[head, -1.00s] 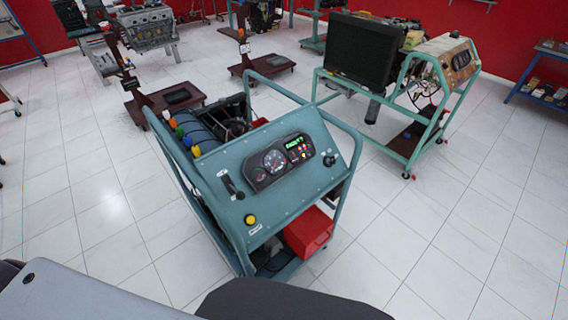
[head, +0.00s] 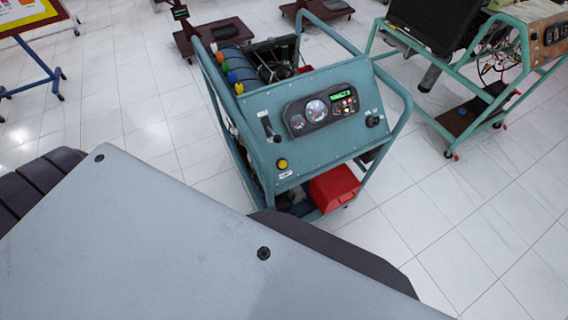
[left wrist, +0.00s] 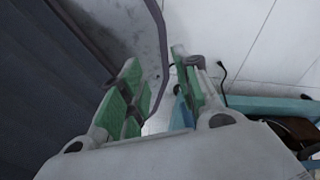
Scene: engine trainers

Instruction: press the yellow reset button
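The yellow reset button (head: 282,164) is a small round knob at the lower left of the sloping teal panel (head: 330,140) on the engine trainer. A small white label lies just below it. My left gripper (left wrist: 155,92) shows only in the left wrist view, with its two green-padded fingers apart and nothing seen between them. The button is not visible in that view, and I cannot tell the gripper's distance from it. My right gripper is in neither view.
The panel carries a gauge cluster (head: 321,109), a black lever (head: 269,128) and a dark knob (head: 373,121). A red box (head: 334,188) sits low in the trainer's frame. Another green-framed trainer (head: 447,125) stands at right. Open tiled floor lies between them.

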